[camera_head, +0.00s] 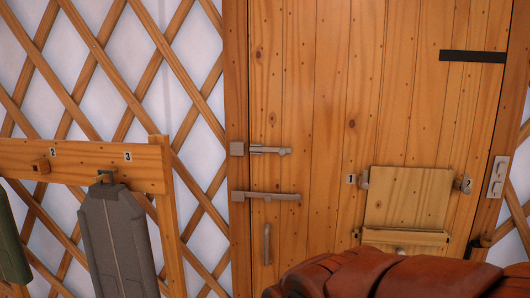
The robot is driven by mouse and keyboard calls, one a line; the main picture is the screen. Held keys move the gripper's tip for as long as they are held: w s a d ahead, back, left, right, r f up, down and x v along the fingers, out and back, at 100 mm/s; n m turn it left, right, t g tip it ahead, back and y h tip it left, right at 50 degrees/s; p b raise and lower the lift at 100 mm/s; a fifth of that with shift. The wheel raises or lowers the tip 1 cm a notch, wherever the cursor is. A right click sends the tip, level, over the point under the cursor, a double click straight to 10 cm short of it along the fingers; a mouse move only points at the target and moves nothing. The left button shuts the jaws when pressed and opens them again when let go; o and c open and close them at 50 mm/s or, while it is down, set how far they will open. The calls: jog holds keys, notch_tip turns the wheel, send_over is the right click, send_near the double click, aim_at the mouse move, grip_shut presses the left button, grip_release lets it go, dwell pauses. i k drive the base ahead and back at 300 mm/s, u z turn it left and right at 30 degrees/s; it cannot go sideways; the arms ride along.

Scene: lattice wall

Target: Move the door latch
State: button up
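The wooden door (310,90) fills the middle and right of the view and looks closed. Near its left edge is a metal sliding latch (270,150), lying horizontal, with a square plate (237,149) on the door frame beside it. Below it is a second, longer metal bar latch (270,196), also horizontal, with another plate (238,196) on the frame. A vertical metal pull handle (266,244) is under the two latches. I cannot tell which latch is meant.
A wooden rack (80,165) with numbered pegs stands left, holding a grey case-like object (118,240) and a green one (10,245). A small wooden panel (408,198) is on the door; a switch plate (496,177) is at right.

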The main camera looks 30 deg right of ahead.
aim_at(267, 197)
jog(key=u, duration=0.55)
jog(key=k, duration=1.3)
jog(key=z, duration=0.3)
jog(key=i, duration=1.7)
jog(key=u, duration=0.4)
